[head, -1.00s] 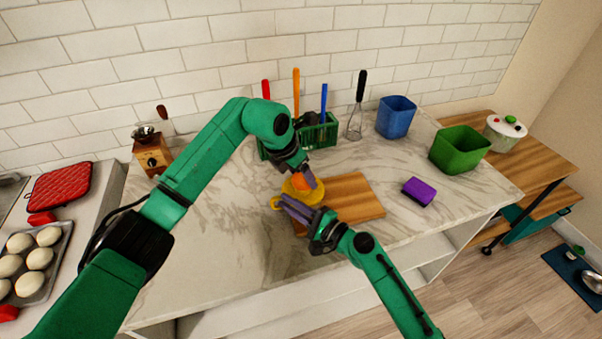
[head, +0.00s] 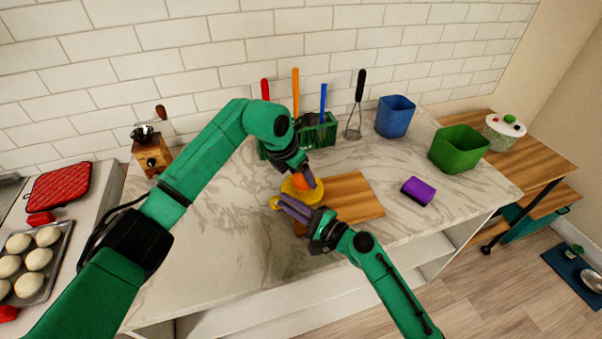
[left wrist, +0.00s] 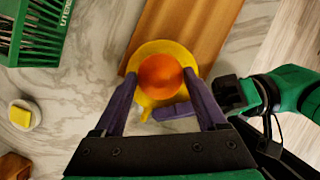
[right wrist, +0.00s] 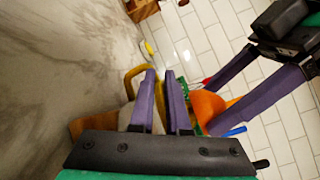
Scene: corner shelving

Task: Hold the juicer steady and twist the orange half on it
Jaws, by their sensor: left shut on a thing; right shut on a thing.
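The yellow juicer (head: 311,197) stands at the left end of the wooden board, with the orange half (head: 299,183) on top of it. In the left wrist view the round orange half (left wrist: 161,77) sits inside the juicer's yellow rim (left wrist: 150,47). My left gripper (head: 305,182) comes down from above and is shut on the orange half, one finger on each side. My right gripper (head: 281,202) is low at the juicer's near side, shut on its yellow handle (right wrist: 131,80). The fingers partly hide the handle, so the exact grip is unclear.
The wooden board (head: 352,197) lies on the marble counter. Behind stand a green utensil basket (head: 322,136), a whisk (head: 356,105), a blue bin (head: 395,117) and a green bin (head: 459,149). A purple sponge (head: 418,191) lies to the right. A grinder (head: 151,155) stands back left.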

